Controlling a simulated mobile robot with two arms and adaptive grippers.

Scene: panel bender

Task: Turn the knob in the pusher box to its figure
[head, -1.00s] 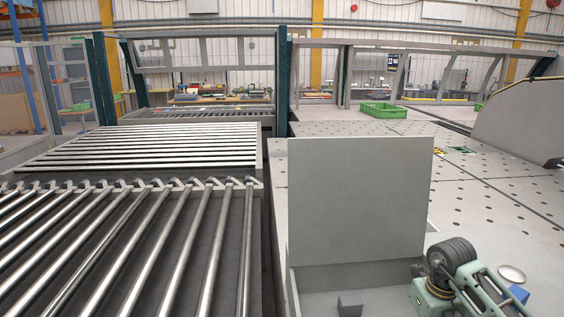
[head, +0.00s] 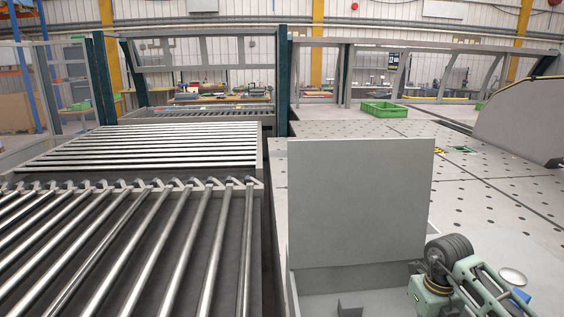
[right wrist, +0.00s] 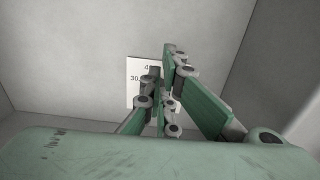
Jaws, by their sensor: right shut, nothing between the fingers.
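In the right wrist view a white label plate (right wrist: 134,68) with dark figures is on a grey wall. A "4" and a "30" show in part; the rest is behind my fingers. My right gripper (right wrist: 162,62) is shut and empty, its green fingers in front of the plate. No knob can be made out; the fingers cover the plate's middle and right. I cannot tell whether they touch anything. In the head view my right arm comes in at the lower right, beside a grey upright panel (head: 360,205). My left gripper is not in view.
Grey walls (right wrist: 75,45) enclose my right gripper in the right wrist view. In the head view a roller conveyor (head: 130,240) lies left of the panel. A perforated table (head: 500,190) with a green crate (head: 384,109) lies beyond it. A small dark block (head: 350,305) is at the bottom.

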